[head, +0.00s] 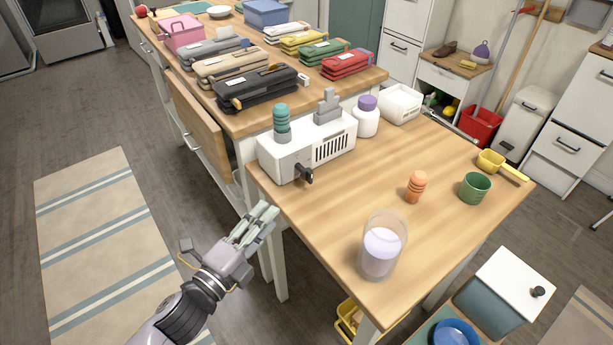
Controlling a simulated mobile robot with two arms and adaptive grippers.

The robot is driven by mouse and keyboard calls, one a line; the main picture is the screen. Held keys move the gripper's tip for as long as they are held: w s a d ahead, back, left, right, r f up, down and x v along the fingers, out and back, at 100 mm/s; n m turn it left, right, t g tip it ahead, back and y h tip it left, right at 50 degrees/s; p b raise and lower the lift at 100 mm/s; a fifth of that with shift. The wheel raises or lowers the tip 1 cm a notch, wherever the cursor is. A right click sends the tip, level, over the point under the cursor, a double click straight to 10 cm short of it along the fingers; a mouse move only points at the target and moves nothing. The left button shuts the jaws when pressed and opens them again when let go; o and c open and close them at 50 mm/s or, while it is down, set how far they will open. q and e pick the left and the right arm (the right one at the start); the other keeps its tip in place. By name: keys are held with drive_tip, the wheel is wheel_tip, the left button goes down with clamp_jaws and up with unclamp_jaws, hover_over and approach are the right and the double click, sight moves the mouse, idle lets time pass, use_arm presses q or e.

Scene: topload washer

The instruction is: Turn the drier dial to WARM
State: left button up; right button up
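The drier is a small white box (280,163) with dark vent slots, on the near left part of the wooden table. Its dark dial (303,174) sticks out from the front face; the markings are too small to read, so I cannot tell its setting. My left gripper (267,210) is in front of the table's left corner, left of and below the dial in the picture, apart from it. Its two fingers point up toward the drier with a narrow gap between them, and nothing shows in it. My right gripper is not in view.
A teal ribbed object (282,120) and a grey stepped piece (327,106) stand on the drier. A white jar with a purple lid (366,118) is behind it. A clear cup (382,245) stands at the table's near edge.

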sight(303, 178)
use_arm(q)
drive_tip(key=p+x, duration=0.1)
drive_tip(key=x, duration=1.5)
drive_tip(key=shift+w, duration=0.2)
drive_tip(key=shift+c, duration=0.2)
clamp_jaws()
